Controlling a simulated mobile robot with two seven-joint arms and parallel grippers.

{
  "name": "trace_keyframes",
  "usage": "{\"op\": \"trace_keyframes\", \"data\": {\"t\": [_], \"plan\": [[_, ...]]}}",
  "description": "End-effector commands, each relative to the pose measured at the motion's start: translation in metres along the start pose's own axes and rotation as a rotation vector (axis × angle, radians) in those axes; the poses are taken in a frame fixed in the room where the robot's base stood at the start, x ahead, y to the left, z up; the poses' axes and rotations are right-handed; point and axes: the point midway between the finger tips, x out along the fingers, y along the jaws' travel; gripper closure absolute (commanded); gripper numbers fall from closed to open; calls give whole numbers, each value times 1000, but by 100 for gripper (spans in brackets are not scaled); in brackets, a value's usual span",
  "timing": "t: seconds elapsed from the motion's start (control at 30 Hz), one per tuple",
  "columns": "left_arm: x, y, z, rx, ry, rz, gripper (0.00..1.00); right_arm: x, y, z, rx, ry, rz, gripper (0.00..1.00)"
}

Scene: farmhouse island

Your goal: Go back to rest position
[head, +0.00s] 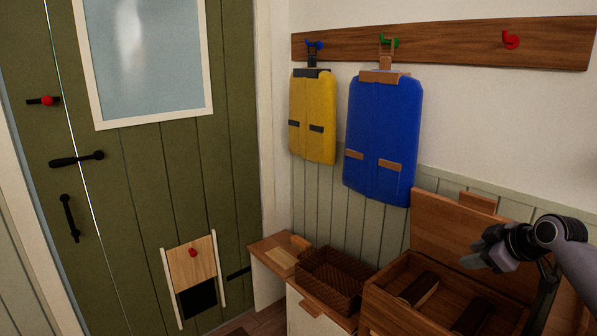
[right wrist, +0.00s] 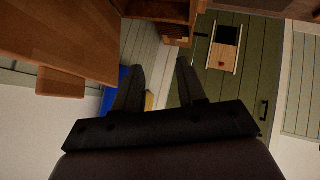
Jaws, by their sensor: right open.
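My right gripper (head: 485,252) is at the right of the head view, in front of the raised wooden lid of a box. In the right wrist view its two dark fingers (right wrist: 160,85) stand apart with nothing between them in their grasp. Beyond them are a green door and, partly hidden behind the fingers, the blue and yellow hanging things. My left gripper is in neither view.
An open wooden box (head: 385,305) with dark items inside, its lid (head: 450,235) raised, stands close to my right gripper. A woven basket (head: 335,275) is left of it. A blue bag (head: 383,130) and yellow bag (head: 312,105) hang from a peg rail (head: 450,42). The green door (head: 140,180) is shut.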

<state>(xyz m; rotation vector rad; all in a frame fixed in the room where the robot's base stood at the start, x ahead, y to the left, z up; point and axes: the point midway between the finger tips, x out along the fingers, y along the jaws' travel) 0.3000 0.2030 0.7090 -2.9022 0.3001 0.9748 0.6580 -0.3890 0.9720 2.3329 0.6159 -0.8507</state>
Motion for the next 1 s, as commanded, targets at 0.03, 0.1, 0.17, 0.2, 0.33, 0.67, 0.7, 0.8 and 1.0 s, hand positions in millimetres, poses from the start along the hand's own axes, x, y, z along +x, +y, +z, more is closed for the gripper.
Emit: {"op": "trace_keyframes", "data": {"t": [0.03, 0.1, 0.17, 0.2, 0.33, 0.67, 0.7, 0.8, 1.0], "plan": [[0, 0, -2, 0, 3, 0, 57, 16, -21, 10, 8, -10, -9, 60], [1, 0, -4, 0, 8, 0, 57, 33, -46, 23, 22, -18, -8, 60], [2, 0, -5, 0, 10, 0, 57, 46, -69, 34, 38, -21, -7, 60], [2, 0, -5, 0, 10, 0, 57, 54, -85, 42, 48, -23, -6, 60], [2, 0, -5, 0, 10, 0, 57, 73, -133, 65, 87, -21, -4, 60], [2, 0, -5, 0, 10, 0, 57, 84, -264, 122, 227, 13, 6, 60], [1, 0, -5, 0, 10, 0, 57, 81, -280, 128, 248, 19, 8, 60], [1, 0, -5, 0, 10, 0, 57, 71, -316, 144, 304, 34, 17, 60], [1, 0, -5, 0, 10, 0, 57, 38, -379, 170, 425, 64, 44, 60]]}}
